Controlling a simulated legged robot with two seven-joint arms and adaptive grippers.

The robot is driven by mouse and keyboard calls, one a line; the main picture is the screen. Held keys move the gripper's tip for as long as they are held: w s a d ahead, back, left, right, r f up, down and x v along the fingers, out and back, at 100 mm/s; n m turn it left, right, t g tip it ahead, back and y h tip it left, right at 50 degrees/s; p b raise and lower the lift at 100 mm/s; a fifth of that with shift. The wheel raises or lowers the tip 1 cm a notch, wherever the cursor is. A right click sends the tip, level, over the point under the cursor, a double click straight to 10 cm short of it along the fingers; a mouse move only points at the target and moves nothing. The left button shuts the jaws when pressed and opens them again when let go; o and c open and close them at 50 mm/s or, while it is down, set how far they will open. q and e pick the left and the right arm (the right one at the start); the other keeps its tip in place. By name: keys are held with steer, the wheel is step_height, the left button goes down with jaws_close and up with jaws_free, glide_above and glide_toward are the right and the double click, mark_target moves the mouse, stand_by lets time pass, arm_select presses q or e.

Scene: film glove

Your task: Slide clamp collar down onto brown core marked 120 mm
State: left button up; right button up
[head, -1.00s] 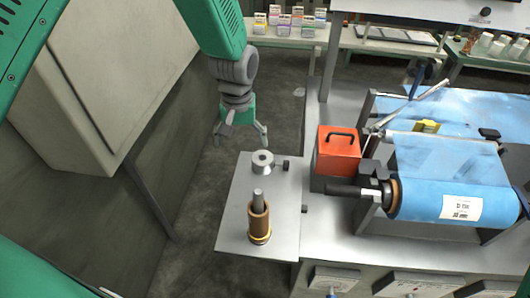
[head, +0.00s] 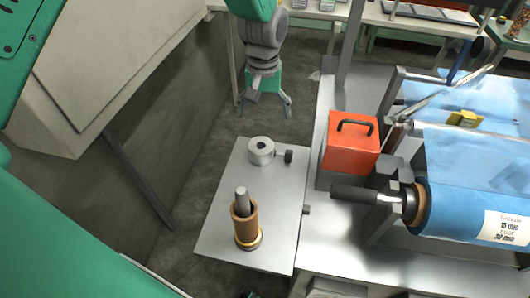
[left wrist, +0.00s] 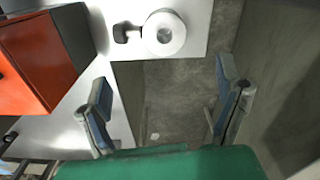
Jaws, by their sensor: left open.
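The clamp collar (head: 261,151) is a pale grey ring with a central hole and a dark knob on its right. It lies flat on the far part of the steel side plate (head: 222,229). The brown core (head: 246,225) stands upright on the near part of that plate, with a grey rod rising out of it and a brass-coloured ring at its foot. Its marking cannot be read. My left gripper (head: 264,106) is open and empty, beyond the collar. The left wrist view shows the collar (left wrist: 164,35) above and between the open fingers (left wrist: 165,105). My right gripper is out of view.
An orange box with a black handle (head: 350,143) stands on the bench right of the plate. A blue film roll (head: 470,200) on a spindle (head: 362,194) lies further right. A grey cabinet (head: 110,70) bounds the left. Open floor (head: 185,190) lies between.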

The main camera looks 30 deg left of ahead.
arm_select(q)
glide_above(261, 147)
steer(key=s, duration=0.1)
step_height(261, 147, down, 8)
steer(key=shift+f, duration=0.25)
steer(key=f, duration=0.2)
steer(key=d+f, duration=0.1)
steer(key=f, duration=0.1)
steer(key=shift+s+d+f+b, duration=0.15)
steer(key=shift+f+b, duration=0.15)
steer(key=shift+b, duration=0.05)
steer(key=shift+a, duration=0.35)
steer(key=c, duration=0.5)
steer(key=shift+a, duration=0.1)
steer(key=c, duration=1.2)
steer(key=shift+d, duration=0.2)
steer(key=shift+c, duration=0.2)
